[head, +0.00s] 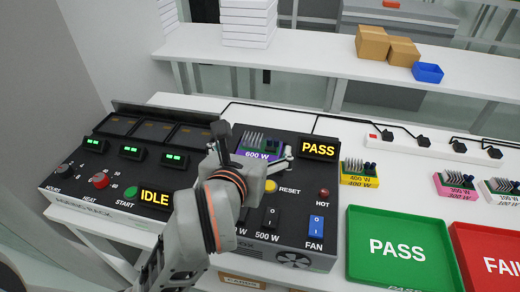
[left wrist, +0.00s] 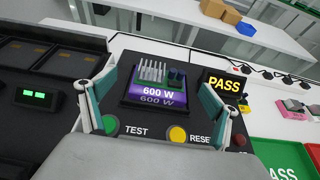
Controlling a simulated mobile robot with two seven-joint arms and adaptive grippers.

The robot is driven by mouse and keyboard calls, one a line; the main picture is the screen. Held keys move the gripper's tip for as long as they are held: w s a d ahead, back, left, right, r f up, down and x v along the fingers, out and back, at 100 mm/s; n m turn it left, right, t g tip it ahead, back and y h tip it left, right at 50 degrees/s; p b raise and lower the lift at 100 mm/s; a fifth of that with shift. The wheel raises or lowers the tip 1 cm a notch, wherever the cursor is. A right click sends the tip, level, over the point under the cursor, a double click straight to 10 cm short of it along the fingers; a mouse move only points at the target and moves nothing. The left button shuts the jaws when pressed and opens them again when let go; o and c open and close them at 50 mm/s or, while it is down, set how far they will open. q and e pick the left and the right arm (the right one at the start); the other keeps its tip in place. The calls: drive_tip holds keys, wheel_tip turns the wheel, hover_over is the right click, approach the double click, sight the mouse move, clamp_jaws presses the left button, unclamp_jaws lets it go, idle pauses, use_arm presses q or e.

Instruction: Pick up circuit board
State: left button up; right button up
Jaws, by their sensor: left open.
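The circuit board, a purple 600 W board (head: 258,154) with a grey finned heatsink, sits in the dark slot on top of the tester box (head: 292,205). In the left wrist view the board (left wrist: 158,92) lies ahead, between the two fingers. My left gripper (head: 253,150) is open above the tester, and its fingers are spread to either side of the board. In the left wrist view the gripper (left wrist: 157,82) holds nothing. In the head view my gripper and arm hide part of the board. My right gripper is in neither view.
The tester's display (head: 319,149) reads PASS. A green PASS tray (head: 380,275) and a red FAIL tray (head: 470,240) lie at the right. A yellow 400 W board (head: 359,173) and a pink board (head: 455,185) stand behind them. A black box reading IDLE (head: 75,180) is at left.

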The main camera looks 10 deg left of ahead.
sight(259, 146)
use_arm(q)
drive_tip(key=x, duration=0.2)
drive_tip(key=b+x, duration=0.1)
drive_tip(key=x, duration=0.1)
drive_tip(key=shift+s+d+f, duration=0.15)
drive_tip(key=shift+f, duration=0.05)
drive_tip(key=shift+w, duration=0.35)
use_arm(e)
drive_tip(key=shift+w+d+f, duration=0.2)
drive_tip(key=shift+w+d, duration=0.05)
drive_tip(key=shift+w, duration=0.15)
use_arm(q)
drive_tip(key=c, duration=1.5)
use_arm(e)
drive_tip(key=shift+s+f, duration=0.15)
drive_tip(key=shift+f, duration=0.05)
use_arm(q)
drive_tip(key=shift+o, duration=0.2)
drive_tip(key=shift+r, duration=0.1)
